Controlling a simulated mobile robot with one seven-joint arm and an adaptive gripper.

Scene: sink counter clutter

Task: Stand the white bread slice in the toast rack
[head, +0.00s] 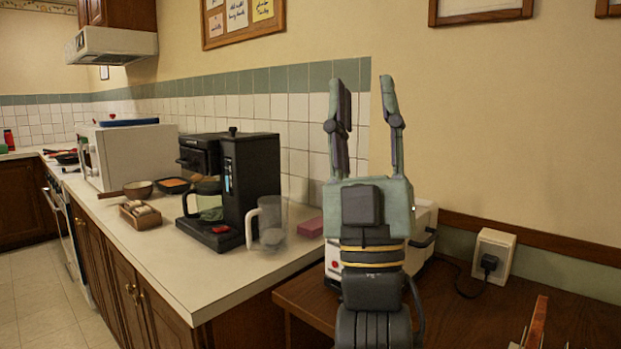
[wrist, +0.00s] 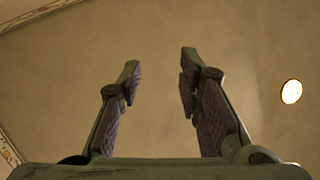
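My gripper (head: 365,95) points straight up in the head view, its two fingers spread apart with nothing between them. The wrist view also shows the open fingers (wrist: 158,85), empty against the ceiling. At the bottom right edge of the head view, a brown upright piece (head: 536,322) stands among thin wire-like parts. These may belong to the toast rack, but the frame cuts them off and I cannot tell. I cannot make out a white bread slice in either view.
A white appliance (head: 427,222) stands partly hidden behind my arm on the wooden table (head: 465,315). A socket with a plug (head: 492,258) is on the wall. The counter at left holds a clear jug (head: 270,222), a coffee maker (head: 252,175), a small basket (head: 128,218) and a microwave (head: 140,155).

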